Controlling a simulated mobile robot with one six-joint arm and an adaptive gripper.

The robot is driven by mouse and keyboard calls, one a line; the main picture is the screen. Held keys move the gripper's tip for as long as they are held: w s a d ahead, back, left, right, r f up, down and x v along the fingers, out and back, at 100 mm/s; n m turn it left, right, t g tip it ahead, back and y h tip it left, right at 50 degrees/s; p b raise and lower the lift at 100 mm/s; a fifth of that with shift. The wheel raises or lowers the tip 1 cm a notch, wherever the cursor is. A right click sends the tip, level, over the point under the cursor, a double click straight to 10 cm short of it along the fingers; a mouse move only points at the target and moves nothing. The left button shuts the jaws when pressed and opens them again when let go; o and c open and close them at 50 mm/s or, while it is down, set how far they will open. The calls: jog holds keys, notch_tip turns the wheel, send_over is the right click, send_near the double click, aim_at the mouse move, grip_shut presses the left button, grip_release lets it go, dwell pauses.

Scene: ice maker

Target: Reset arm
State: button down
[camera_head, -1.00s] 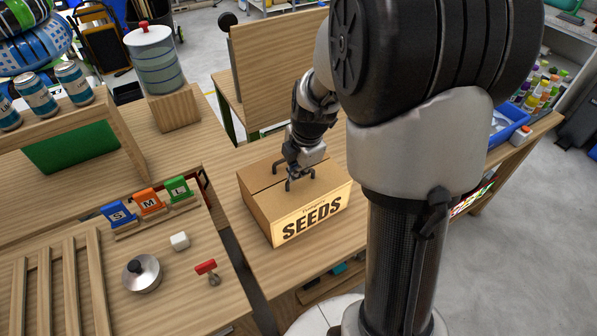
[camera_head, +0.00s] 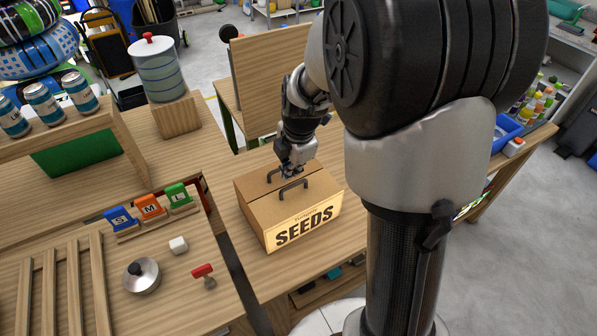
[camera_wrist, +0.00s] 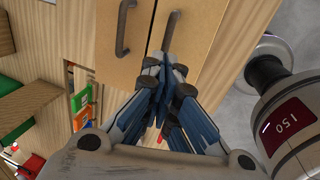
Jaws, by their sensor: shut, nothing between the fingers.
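My gripper (camera_head: 291,171) is over the far part of the closed cardboard box marked SEEDS (camera_head: 264,215). In the wrist view my gripper (camera_wrist: 165,75) has its blue-grey fingers together with nothing between them. The box top (camera_wrist: 190,20) shows beyond the fingertips, with a dark handle (camera_wrist: 125,28) to their left.
The box stands on a wooden table (camera_head: 240,166). A striped canister (camera_head: 160,70) stands behind; a wooden panel (camera_head: 275,60) rises beyond.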

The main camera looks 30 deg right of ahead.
jog(key=p+v, duration=0.2)
jog(key=v, duration=0.8)
jog(key=s+a+r+m, duration=0.1)
jog(key=s+a+m, duration=0.2)
jog(key=s+m, duration=0.3)
jog(key=s+a+r+m+t+b, duration=0.1)
jog(key=s+a+r+m, duration=0.1)
jog(key=s+m, duration=0.4)
jog(key=s+a+r+m+t, duration=0.1)
jog(key=s+a+r+m, duration=0.1)
jog(key=s+a+m, duration=0.2)
jog(key=shift+s+m+b, duration=0.4)
jog(key=shift+s+m, duration=1)
jog(key=shift+s, duration=0.95)
